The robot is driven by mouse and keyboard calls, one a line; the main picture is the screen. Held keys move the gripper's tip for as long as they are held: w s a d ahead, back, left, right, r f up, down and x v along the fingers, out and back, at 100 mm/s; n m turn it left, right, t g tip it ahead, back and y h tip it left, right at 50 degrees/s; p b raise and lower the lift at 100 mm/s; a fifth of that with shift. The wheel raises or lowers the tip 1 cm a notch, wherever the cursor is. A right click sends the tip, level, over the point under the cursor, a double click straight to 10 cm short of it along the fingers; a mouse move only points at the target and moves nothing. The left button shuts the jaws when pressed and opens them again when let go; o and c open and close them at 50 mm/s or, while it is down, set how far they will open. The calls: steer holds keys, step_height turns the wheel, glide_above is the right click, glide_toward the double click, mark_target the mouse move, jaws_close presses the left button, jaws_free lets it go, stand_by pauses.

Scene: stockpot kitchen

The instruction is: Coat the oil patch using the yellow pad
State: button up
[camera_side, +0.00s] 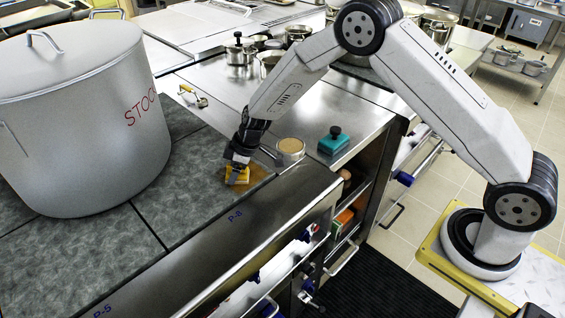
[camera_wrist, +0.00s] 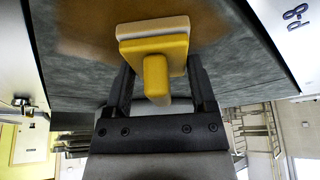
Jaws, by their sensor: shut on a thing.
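The yellow pad (camera_side: 238,176) has a yellow back and handle with a pale layer on its far face, seen in the wrist view (camera_wrist: 156,46). My gripper (camera_side: 238,160) is shut on the pad's handle, which shows between the two fingers in the wrist view (camera_wrist: 157,85). The oil patch (camera_side: 258,178) is a brown stain on the grey-green mottled worktop panel, and it also shows in the wrist view (camera_wrist: 85,25). The pad is at the patch and hides part of it. I cannot tell whether the pad's face touches the surface.
A large stockpot (camera_side: 85,120) stands left of my gripper. A yellow-handled tool (camera_side: 192,95) lies behind. The worktop's front metal edge (camera_side: 275,225) is close.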

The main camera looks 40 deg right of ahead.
mark_target(216, 166)
steer(key=shift+w, duration=3.05)
steer(key=shift+w+r, duration=0.15)
steer(key=shift+r, duration=0.05)
step_height(216, 166, up, 8)
steer(key=shift+f, duration=0.2)
